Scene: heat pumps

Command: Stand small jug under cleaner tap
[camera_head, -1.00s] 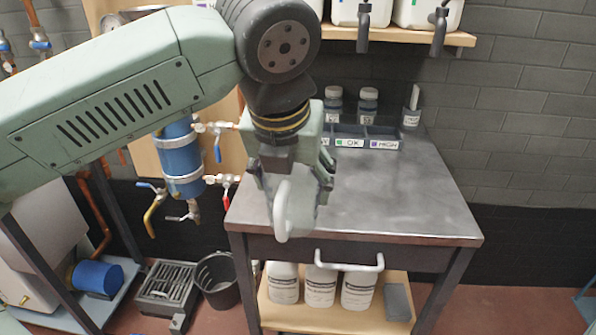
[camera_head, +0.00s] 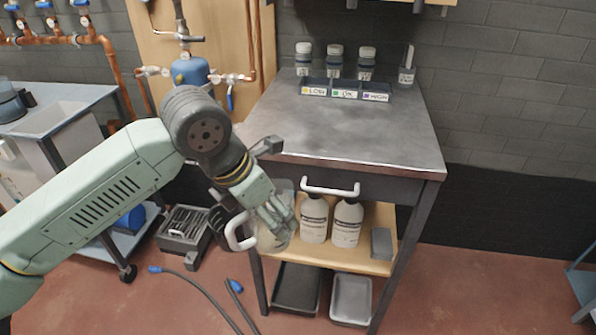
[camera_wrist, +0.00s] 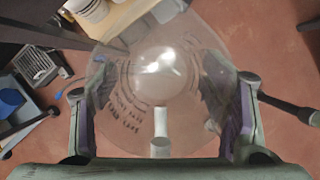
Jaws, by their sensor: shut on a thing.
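The small jug (camera_head: 268,238) is clear, with a white handle (camera_head: 236,232) on its left side. My gripper (camera_head: 275,212) is shut on it and holds it in the air in front of the cart's left front corner. In the wrist view the clear jug (camera_wrist: 125,75) fills the space between my fingers, with dark printed marks on its wall and the white handle (camera_wrist: 161,125) towards me. I see no contents in it. Only the lower ends of dark taps (camera_head: 418,6) show at the top edge in the head view; their containers are out of frame, so I cannot tell which is the cleaner tap.
The metal-topped cart (camera_head: 345,135) has a clear top, with several capped bottles and a labelled rack (camera_head: 345,92) at its back. White bottles (camera_head: 346,222) stand on its lower shelf. Grey trays (camera_head: 350,297) lie beneath. Hoses (camera_head: 205,292) lie on the floor.

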